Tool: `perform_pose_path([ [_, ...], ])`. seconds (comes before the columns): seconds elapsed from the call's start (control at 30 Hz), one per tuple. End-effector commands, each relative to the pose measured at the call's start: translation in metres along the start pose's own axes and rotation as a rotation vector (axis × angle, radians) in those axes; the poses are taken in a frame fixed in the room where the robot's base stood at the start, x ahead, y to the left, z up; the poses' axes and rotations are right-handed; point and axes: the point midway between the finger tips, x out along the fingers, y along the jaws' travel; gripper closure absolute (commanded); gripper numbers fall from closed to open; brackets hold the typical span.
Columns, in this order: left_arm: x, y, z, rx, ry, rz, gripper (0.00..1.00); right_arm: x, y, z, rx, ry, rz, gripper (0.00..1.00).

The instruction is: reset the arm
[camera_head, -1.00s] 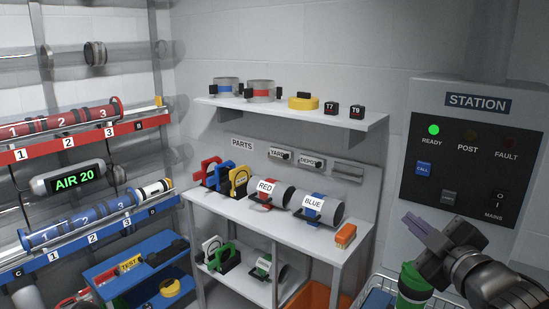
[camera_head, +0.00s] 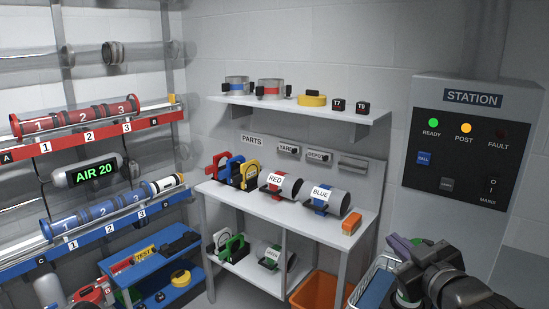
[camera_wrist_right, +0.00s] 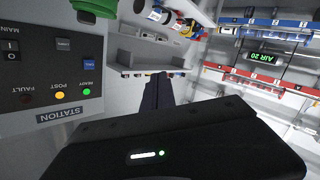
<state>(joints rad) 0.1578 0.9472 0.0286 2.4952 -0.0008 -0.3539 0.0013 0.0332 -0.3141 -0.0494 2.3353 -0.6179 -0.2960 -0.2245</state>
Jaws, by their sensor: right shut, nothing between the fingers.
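My right gripper (camera_head: 398,245) is low at the right of the head view, left of and below the station panel. Its fingers are together with nothing between them. In the right wrist view the dark fingers (camera_wrist_right: 158,92) point away from the camera toward the shelves, touching nothing. The station panel (camera_head: 463,160) has a lit green READY light (camera_head: 433,122), a lit amber POST light (camera_head: 466,128) and a dark FAULT light (camera_head: 502,134). The blue CALL button (camera_head: 424,158) is on the panel. My left gripper is not in view.
A wire basket (camera_head: 375,272) and a green item (camera_head: 405,299) are close below my right gripper, partly hidden. The parts bench (camera_head: 300,222) with RED and BLUE tubes stands in the middle. Racks of tubes are at left. An orange bin (camera_head: 318,290) is on the floor.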

Motion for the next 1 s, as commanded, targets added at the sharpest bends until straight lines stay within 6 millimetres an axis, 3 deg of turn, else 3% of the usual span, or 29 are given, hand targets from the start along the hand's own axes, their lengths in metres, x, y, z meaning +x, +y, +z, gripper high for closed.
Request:
perform_pose_path([
  [0.27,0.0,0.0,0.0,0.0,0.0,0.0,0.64,0.035,-0.073,0.09,0.274,-0.191,-0.105,1.0],
  [0.47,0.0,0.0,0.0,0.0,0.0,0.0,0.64,0.039,-0.17,0.204,0.537,-0.47,-0.187,1.0],
  [0.57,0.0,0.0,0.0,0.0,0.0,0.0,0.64,0.022,-0.226,0.264,0.656,-0.638,-0.216,1.0],
  [0.67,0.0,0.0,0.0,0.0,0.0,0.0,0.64,-0.008,-0.28,0.319,0.751,-0.812,-0.239,1.0],
  [0.8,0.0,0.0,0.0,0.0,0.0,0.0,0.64,-0.066,-0.35,0.38,0.834,-1.048,-0.275,1.0],
  [0.9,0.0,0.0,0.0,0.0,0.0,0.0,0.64,-0.107,-0.389,0.408,0.856,-1.178,-0.309,1.0],
  [1.0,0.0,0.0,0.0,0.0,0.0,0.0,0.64,-0.137,-0.414,0.422,0.859,-1.262,-0.346,1.0],
])
